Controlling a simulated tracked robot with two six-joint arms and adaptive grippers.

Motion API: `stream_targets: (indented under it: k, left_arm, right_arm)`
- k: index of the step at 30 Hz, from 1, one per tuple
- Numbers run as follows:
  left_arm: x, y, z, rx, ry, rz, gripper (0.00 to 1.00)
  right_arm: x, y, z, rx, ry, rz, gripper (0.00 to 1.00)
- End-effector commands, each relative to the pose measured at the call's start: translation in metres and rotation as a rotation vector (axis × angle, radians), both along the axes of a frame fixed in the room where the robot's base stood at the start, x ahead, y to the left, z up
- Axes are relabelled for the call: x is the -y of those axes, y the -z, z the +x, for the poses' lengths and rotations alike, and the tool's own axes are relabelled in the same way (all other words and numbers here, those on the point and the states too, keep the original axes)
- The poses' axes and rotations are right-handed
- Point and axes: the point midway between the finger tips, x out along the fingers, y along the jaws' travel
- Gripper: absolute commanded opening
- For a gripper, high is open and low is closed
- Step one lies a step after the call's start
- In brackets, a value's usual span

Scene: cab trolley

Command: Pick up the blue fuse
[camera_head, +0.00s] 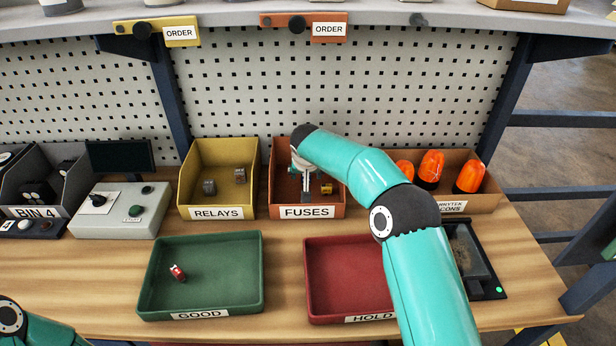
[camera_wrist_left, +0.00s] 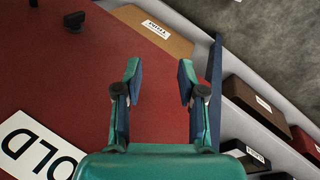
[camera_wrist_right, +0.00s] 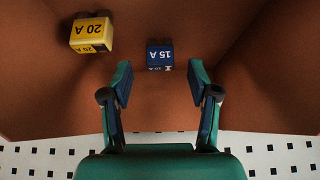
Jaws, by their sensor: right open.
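The blue fuse (camera_wrist_right: 160,57), marked 15 A, lies on the floor of the orange FUSES bin (camera_head: 307,212). My right gripper (camera_wrist_right: 160,72) is open, with its fingers reaching down into the bin. In the right wrist view the fuse shows between and just beyond the two fingertips, apart from both. In the head view I cannot make out the blue fuse behind my right gripper (camera_head: 306,192). A yellow fuse (camera_wrist_right: 92,35), marked 20 A, lies to its left in the right wrist view. My left gripper (camera_wrist_left: 160,70) is open and empty in its wrist view.
The bin's walls stand close around my right gripper. A yellow RELAYS bin (camera_head: 217,213) is on its left and a bin of orange beacons (camera_head: 455,204) on its right. In front are a green GOOD tray (camera_head: 215,245) holding a red item (camera_head: 178,273) and a red HOLD tray (camera_head: 345,275).

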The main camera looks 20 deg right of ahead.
Motion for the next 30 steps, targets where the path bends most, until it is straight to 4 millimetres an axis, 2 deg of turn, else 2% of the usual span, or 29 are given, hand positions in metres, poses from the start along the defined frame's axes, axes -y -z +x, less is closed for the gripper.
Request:
stream_targets:
  k: [1,6,15,24,30]
  left_arm:
    - [0.0,-0.009,0.0,0.0,0.0,0.0,0.4]
    - [0.0,-0.015,0.0,0.0,0.0,0.0,0.4]
    - [0.0,-0.014,0.0,0.0,0.0,0.0,0.4]
    - [0.0,-0.014,0.0,0.0,0.0,0.0,0.4]
    - [0.0,-0.014,0.0,0.0,0.0,0.0,0.4]
  right_arm:
    - [0.001,0.004,0.004,-0.004,0.001,-0.001,0.6]
    - [0.003,0.02,0.014,-0.001,0.002,0.001,0.6]
    - [0.004,0.025,0.015,0.0,0.001,0.001,0.59]
    - [0.005,0.025,0.015,0.0,0.002,0.0,0.11]
    - [0.005,0.024,0.015,0.0,0.002,0.0,0.11]
